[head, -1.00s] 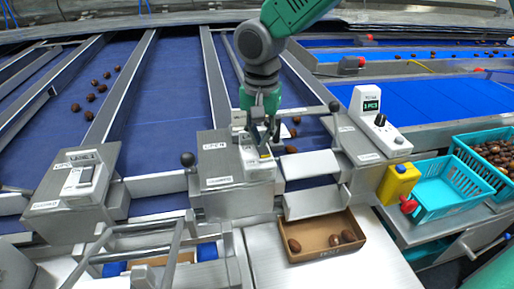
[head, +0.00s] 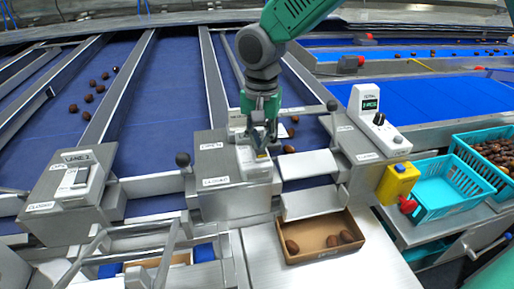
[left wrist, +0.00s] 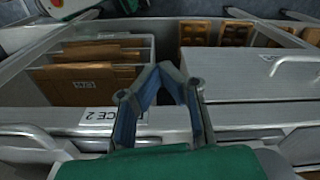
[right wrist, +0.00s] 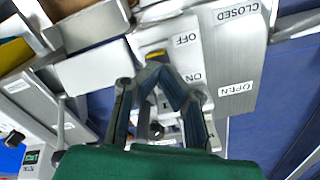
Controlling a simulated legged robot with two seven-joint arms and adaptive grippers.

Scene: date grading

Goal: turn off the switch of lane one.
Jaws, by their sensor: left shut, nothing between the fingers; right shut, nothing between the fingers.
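My right gripper (head: 261,146) is shut and empty, pointing down over a white switch housing on the middle grey box (head: 222,165). In the right wrist view, my right gripper (right wrist: 162,70) has its fingertips over the white switch (right wrist: 183,62), between its OFF and ON labels. The fingers hide part of the switch, so contact and the rocker's position cannot be told. Another white switch (head: 82,176) with a lane label stands on the left grey box (head: 52,205), clear of the grippers. My left gripper (left wrist: 160,70) is shut and empty in the left wrist view, out of the head view.
A black-knobbed lever (head: 183,159) stands beside the middle box. A white counter unit (head: 378,122) is to the right, near a yellow box with a red knob (head: 399,181) and turquoise crates (head: 447,190). A cardboard tray (head: 320,254) holding several dates lies in front.

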